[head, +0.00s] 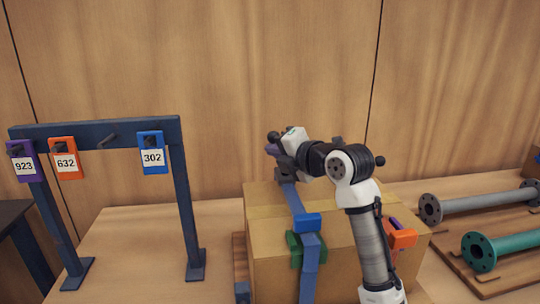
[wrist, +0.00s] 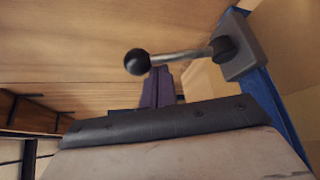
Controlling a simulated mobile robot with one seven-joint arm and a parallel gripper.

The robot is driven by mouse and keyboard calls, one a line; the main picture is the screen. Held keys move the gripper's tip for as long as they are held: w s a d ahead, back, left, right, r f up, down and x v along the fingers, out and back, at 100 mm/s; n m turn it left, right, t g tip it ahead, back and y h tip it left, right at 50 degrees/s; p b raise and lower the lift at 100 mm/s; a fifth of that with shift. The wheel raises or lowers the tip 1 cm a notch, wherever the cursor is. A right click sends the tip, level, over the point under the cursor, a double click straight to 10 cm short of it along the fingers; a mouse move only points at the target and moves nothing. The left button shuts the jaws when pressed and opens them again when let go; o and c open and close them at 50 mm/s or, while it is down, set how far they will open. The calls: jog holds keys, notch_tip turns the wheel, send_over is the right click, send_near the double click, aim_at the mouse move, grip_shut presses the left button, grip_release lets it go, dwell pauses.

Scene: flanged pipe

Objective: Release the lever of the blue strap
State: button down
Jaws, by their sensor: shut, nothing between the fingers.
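A cardboard box (head: 330,265) stands on the table with a blue strap (head: 294,200) running over it. The strap's grey buckle (head: 285,170) is at the box's back top edge. In the wrist view the buckle's bracket (wrist: 242,48) sits on the blue strap (wrist: 268,98), and its metal lever (wrist: 180,57) reaches left to a black ball knob (wrist: 137,62). My gripper (head: 272,150) is at the buckle, its purple fingers together and empty. In the wrist view the fingertips (wrist: 160,70) are beside the knob, just below the lever; I cannot tell whether they touch.
A dark rack (head: 110,130) at left holds purple, orange and blue tags marked 923, 632 and 302. Grey (head: 485,203) and green (head: 505,246) flanged pipes lie at right.

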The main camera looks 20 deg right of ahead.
jog(key=shift+s+d+r+m+t+y+b, duration=0.15)
jog(key=shift+d+m+t+y+b, duration=0.15)
jog(key=shift+d+m+b, duration=0.25)
jog(key=shift+s+d+r+m+t+y+b, duration=0.1)
jog(key=shift+s+d+m+t+y+b, duration=0.15)
jog(key=shift+d+m+b, duration=0.25)
jog(key=shift+d, duration=0.2)
dwell(0.3)
notch_tip(320, 180, up, 20)
jog(key=b, duration=0.1)
dwell(0.4)
dwell(0.4)
